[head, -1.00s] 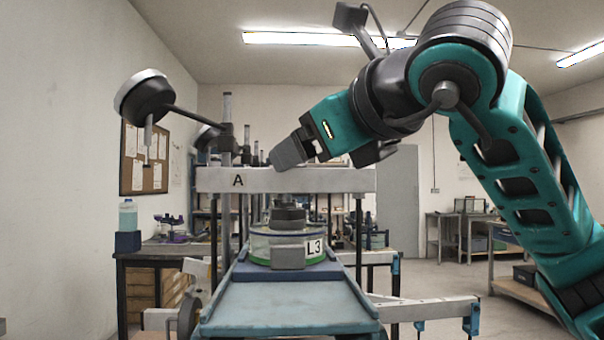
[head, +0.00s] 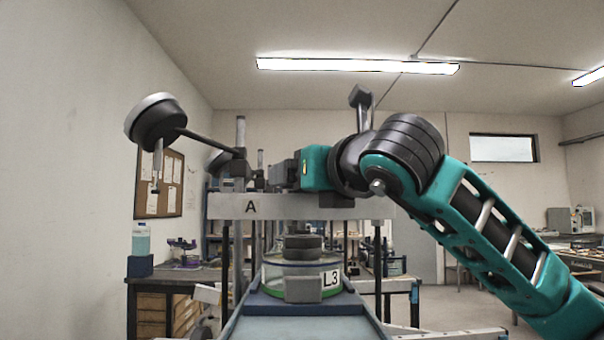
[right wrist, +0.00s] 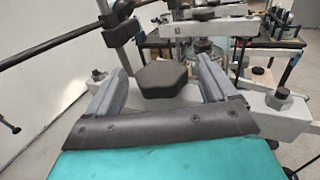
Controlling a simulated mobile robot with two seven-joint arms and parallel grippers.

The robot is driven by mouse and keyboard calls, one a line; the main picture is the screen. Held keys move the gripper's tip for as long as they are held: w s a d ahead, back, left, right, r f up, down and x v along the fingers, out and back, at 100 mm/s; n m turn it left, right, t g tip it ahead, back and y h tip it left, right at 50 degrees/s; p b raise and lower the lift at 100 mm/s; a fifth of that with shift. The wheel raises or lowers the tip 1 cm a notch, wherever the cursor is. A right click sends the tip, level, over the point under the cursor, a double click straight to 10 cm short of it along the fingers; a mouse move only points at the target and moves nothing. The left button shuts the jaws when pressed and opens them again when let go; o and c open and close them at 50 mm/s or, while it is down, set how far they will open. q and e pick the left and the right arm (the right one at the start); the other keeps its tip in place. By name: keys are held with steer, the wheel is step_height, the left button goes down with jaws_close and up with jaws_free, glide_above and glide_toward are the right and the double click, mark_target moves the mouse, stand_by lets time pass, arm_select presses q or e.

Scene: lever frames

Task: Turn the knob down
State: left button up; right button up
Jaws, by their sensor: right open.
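A dark, six-sided knob (right wrist: 165,80) shows in the right wrist view above the pale crossbeam. My right gripper (right wrist: 158,66) is open, with one grey finger on each side of the knob. A gap shows at the left finger; the right finger is very close, and I cannot tell if it touches. In the head view my right gripper (head: 283,173) is at the top of the beam marked A (head: 300,207), with its arm coming in from the right. The knob cannot be made out there. My left gripper is not in view.
A lever with a round black weight (head: 155,122) reaches out left of the frame. A clear, green-based dish labelled L3 (head: 331,280) with dark discs stands under the beam on a blue-grey tray (head: 300,330). Posts stand close around the gripper. A bench (head: 160,276) is behind left.

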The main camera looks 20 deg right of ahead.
steer(key=shift+w+a, duration=0.15)
steer(key=shift+w, duration=0.9)
steer(key=c, duration=0.9)
steer(key=m+h+b, duration=0.2)
steer(key=h, duration=0.1)
steer(key=shift+a+f+h+b, duration=0.1)
steer(key=shift+f+h+b, duration=0.1)
steer(key=shift+h+b, duration=0.15)
steer(key=shift+c, duration=0.2)
steer(key=m+h+b, duration=0.2)
steer(key=h, duration=0.1)
steer(key=shift+r+m+h, duration=0.1)
steer(key=shift+m+h, duration=0.15)
steer(key=shift+m, duration=0.05)
steer(key=m+g+h+b, duration=0.1)
steer(key=m+h, duration=0.1)
steer(key=h, duration=0.1)
steer(key=shift+r+g+h+b, duration=0.1)
steer(key=shift+g+h+b, duration=0.2)
steer(key=shift+g, duration=0.1)
steer(key=shift+r+m+g+h, duration=0.1)
steer(key=shift+m+g+h, duration=0.8)
steer(key=shift+m+h, duration=0.45)
steer(key=shift+h, duration=0.35)
